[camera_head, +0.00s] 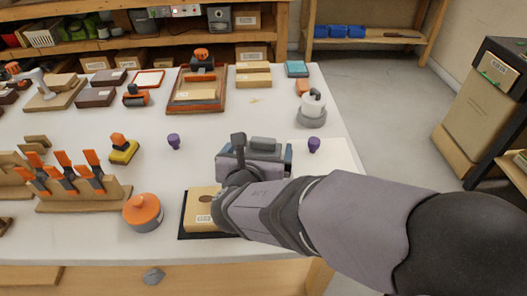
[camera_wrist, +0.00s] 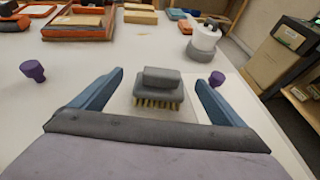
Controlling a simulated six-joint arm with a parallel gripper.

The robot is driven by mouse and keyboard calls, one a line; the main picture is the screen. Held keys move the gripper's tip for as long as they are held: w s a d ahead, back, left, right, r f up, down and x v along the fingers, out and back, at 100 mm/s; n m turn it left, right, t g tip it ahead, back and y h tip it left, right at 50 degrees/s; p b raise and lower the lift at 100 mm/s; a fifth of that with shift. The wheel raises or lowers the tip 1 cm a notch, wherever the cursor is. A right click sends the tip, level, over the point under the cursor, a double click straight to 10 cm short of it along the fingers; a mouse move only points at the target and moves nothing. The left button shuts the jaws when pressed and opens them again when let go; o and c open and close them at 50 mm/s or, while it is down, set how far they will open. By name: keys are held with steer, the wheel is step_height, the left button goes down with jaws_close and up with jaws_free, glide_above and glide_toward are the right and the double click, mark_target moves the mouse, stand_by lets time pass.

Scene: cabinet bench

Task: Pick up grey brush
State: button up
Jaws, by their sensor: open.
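The grey brush (camera_wrist: 160,90) lies on the white table with its pale bristles down and its grey handle block on top. In the head view the brush (camera_head: 264,144) shows just beyond my gripper (camera_head: 254,160), partly hidden by it. In the wrist view my gripper (camera_wrist: 160,95) is open, with one blue-grey finger on each side of the brush. The fingers stand apart from the brush, and nothing is held.
Purple knobs stand left (camera_wrist: 33,70) and right (camera_wrist: 216,79) of the brush. A white and grey container (camera_head: 312,108) stands behind it to the right. A cardboard box (camera_head: 200,208) on a black mat and an orange-lidded pot (camera_head: 143,212) are at front left.

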mark_target(265, 142)
steer(key=shift+f, duration=0.9)
steer(key=shift+b+x, duration=0.5)
steer(key=shift+x, duration=3.15)
steer(key=shift+d+r, duration=0.15)
steer(key=c, duration=1.2)
steer(key=shift+r, duration=0.1)
